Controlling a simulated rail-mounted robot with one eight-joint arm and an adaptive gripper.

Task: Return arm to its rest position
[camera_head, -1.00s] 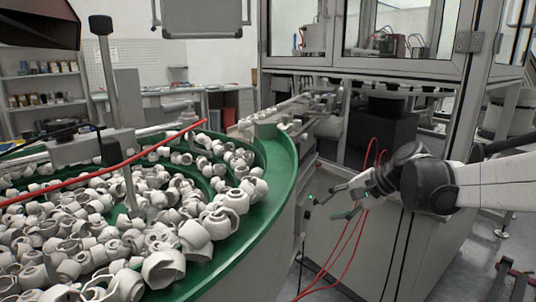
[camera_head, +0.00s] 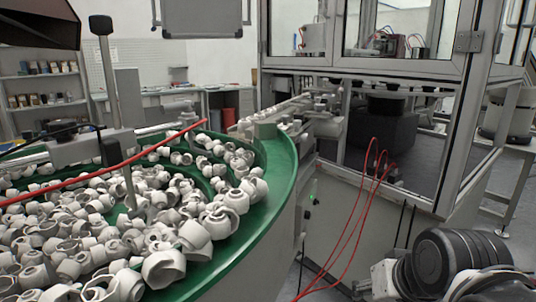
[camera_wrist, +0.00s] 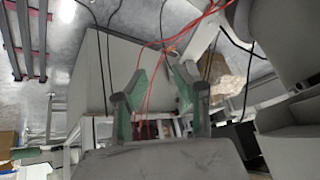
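My arm (camera_head: 450,262) shows at the lower right corner of the head view, and its gripper end runs down out of that frame. In the wrist view my gripper (camera_wrist: 162,78) has its two green-padded fingers apart, with nothing held between them. Grey floor, a pale cabinet side and red cables show beyond the fingers, and none of these is between the pads.
A green-rimmed feeder bowl (camera_head: 283,175) full of white caps (camera_head: 192,236) fills the left. A glazed machine cabinet (camera_head: 375,225) stands at centre right. Red cables (camera_head: 352,232) hang in front of it, near my arm.

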